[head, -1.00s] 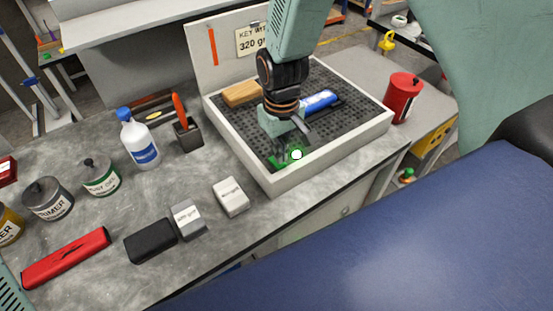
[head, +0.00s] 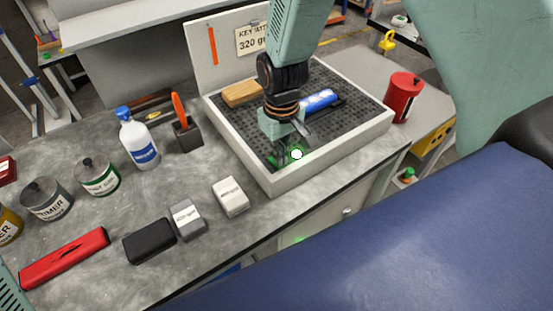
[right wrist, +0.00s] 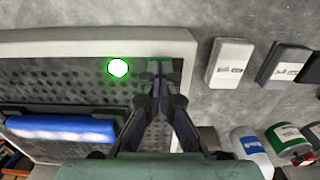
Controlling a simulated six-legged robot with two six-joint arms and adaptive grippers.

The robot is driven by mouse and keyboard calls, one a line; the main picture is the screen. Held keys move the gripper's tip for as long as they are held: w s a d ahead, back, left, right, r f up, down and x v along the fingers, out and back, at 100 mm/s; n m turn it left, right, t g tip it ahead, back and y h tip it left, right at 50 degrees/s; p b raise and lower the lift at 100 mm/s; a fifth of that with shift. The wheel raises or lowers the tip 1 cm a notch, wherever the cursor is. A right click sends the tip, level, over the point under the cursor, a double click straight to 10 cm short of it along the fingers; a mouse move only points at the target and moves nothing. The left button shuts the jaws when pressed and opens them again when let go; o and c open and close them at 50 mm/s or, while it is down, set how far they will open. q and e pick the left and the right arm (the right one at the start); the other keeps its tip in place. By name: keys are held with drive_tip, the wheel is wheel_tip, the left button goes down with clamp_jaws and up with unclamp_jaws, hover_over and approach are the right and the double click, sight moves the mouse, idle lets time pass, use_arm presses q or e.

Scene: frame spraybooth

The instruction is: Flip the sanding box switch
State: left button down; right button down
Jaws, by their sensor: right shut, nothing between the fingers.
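The sanding box (head: 333,160) is a pale-rimmed tray with a dark perforated floor and an upright back panel. A round white light with a green rim (head: 296,154) shows by its front wall; it also shows in the right wrist view (right wrist: 118,68). I cannot tell whether it is the switch or a lamp. My right gripper (head: 285,157) is inside the box near the front wall, close beside the light. In the right wrist view its fingertips (right wrist: 160,68) are together and empty, right of the light. The switch lever is not clearly visible. My left gripper is out of view.
A blue-handled tool (head: 318,100) and a wooden block (head: 241,93) lie in the box. A red can (head: 402,97) stands right of it. Sanding blocks (head: 230,196), a white bottle (head: 138,140) and paint cans (head: 99,177) stand left. A blue surface (head: 400,240) lies in front.

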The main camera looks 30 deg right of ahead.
drive_tip(key=shift+f, duration=0.55)
drive_tip(key=shift+s+r, duration=0.1)
drive_tip(key=shift+r, duration=0.05)
drive_tip(key=shift+w+r+p, duration=0.2)
drive_tip(key=shift+r+p, duration=0.5)
drive_tip(key=shift+r, duration=0.05)
drive_tip(key=shift+s+r+p, duration=0.2)
drive_tip(key=shift+r+p, duration=0.9)
drive_tip(key=shift+r, duration=0.15)
wheel_tip(320, 180, up, 3)
drive_tip(key=p, duration=0.3)
drive_tip(key=shift+w, duration=0.15)
drive_tip(key=shift+f, duration=0.1)
